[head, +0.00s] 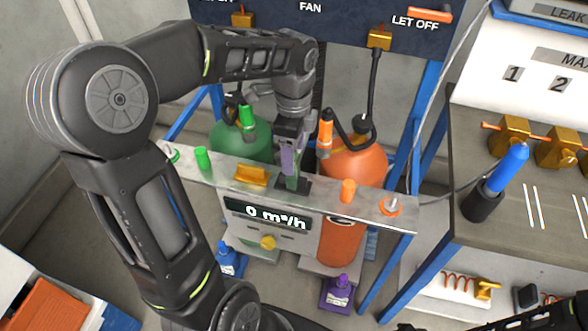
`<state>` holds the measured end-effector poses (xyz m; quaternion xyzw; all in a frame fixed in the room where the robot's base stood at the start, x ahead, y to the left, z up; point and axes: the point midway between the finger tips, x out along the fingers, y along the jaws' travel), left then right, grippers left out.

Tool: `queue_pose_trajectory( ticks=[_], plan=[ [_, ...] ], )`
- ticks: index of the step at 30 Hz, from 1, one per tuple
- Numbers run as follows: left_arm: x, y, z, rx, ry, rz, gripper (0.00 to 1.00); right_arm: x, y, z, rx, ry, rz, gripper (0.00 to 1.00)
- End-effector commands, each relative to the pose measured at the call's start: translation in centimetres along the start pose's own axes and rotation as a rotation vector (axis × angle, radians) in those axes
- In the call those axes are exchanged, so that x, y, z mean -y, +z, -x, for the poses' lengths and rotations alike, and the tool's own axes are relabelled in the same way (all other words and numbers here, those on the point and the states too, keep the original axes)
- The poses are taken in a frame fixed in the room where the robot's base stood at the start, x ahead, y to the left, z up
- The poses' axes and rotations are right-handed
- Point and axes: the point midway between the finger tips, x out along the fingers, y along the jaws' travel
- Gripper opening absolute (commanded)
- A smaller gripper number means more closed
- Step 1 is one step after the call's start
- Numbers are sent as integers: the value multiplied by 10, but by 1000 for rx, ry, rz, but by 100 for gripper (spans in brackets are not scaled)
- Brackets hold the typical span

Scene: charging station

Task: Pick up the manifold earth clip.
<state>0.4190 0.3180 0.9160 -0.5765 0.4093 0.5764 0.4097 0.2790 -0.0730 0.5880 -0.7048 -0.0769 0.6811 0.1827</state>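My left gripper (291,168) points down at the middle of the metal manifold bar (222,172). A small green part shows at its fingertips, beside a black block (308,187) on the bar. This may be the manifold earth clip, but the gripper covers most of it and I cannot identify it for sure. I cannot tell whether the fingers are apart or closed on it. My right gripper does not show; only dark parts, likely of my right arm, show at the lower right edge.
A green cylinder (228,139) and an orange cylinder (352,163) stand behind the bar. Green (248,118) and orange (325,135) hose ends rise close to my gripper. A flow display (272,217) sits below. A bench (468,150) with a blue-handled tool (507,167) is at right.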

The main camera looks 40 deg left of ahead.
Motion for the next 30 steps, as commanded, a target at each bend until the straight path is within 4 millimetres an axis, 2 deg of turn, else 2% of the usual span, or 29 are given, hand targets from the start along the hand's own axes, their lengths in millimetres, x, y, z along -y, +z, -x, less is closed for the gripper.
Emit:
queue_pose_trajectory(
  ticks=[4, 10, 22, 30],
  plan=[
    [0, 0, -6, 0, 1, 0, 62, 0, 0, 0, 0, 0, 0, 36],
    [0, 0, -25, 1, 2, 0, 62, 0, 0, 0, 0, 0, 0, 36],
    [0, 1, -32, 0, 3, 1, 62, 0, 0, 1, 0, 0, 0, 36],
    [3, 2, -70, 0, 4, 1, 62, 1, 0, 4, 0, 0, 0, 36]
  ],
)
